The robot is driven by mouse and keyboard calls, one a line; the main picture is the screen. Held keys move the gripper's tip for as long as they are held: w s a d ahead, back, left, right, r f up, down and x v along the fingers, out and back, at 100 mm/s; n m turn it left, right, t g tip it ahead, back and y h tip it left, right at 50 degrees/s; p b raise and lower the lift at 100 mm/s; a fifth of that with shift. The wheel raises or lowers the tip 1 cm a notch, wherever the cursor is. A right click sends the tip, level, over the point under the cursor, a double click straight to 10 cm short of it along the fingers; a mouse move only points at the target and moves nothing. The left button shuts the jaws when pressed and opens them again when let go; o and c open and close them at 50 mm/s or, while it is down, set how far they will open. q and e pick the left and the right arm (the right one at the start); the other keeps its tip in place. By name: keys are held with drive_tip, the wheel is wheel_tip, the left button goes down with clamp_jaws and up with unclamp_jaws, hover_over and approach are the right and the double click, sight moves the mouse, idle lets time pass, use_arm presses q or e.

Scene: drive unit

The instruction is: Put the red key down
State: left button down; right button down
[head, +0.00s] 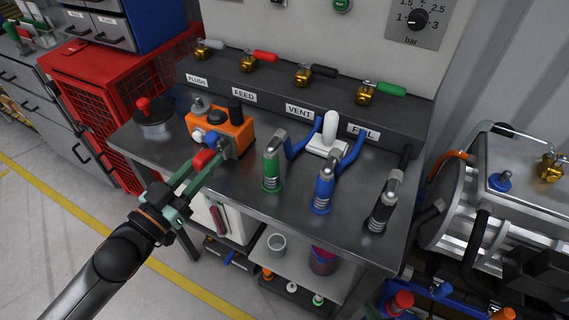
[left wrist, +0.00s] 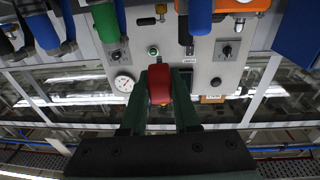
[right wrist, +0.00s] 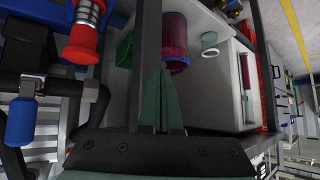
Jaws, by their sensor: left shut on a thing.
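The red key (head: 203,160) is between the fingers of my left gripper (head: 205,168), which is shut on it. It is held above the left part of the steel bench, at the near side of the orange box (head: 239,132). I cannot tell whether the key touches the box. In the left wrist view the red key (left wrist: 160,84) stands between the two green fingers. My right gripper (right wrist: 160,98) shows its fingers together with nothing between them, close to the lower shelf and the purple-red container (right wrist: 174,42).
Green (head: 272,165), blue (head: 324,185) and black (head: 382,205) hose couplings stand on the bench. A white-handled part (head: 328,137) sits between blue arms. A round base with a red knob (head: 145,107) is at the left end. Bare bench (head: 236,178) shows near the front.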

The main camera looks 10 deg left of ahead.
use_arm(q)
drive_tip(key=w+d+f+y+b, duration=0.1)
drive_tip(key=w+d+b, duration=0.25)
drive_tip(key=w, duration=0.75)
drive_tip(key=b, duration=0.1)
hover_over(248, 167)
wheel_tip(248, 167, down, 6)
drive_tip(key=shift+r, duration=0.15)
drive_tip(key=shift+f, duration=0.55)
wheel_tip(248, 167, down, 3)
drive_tip(key=shift+f+n+b, duration=0.1)
drive_tip(key=shift+n+b, duration=0.2)
drive_tip(key=shift+b, duration=0.15)
drive_tip(key=shift+f, duration=0.15)
drive_tip(key=c, duration=0.9)
unclamp_jaws()
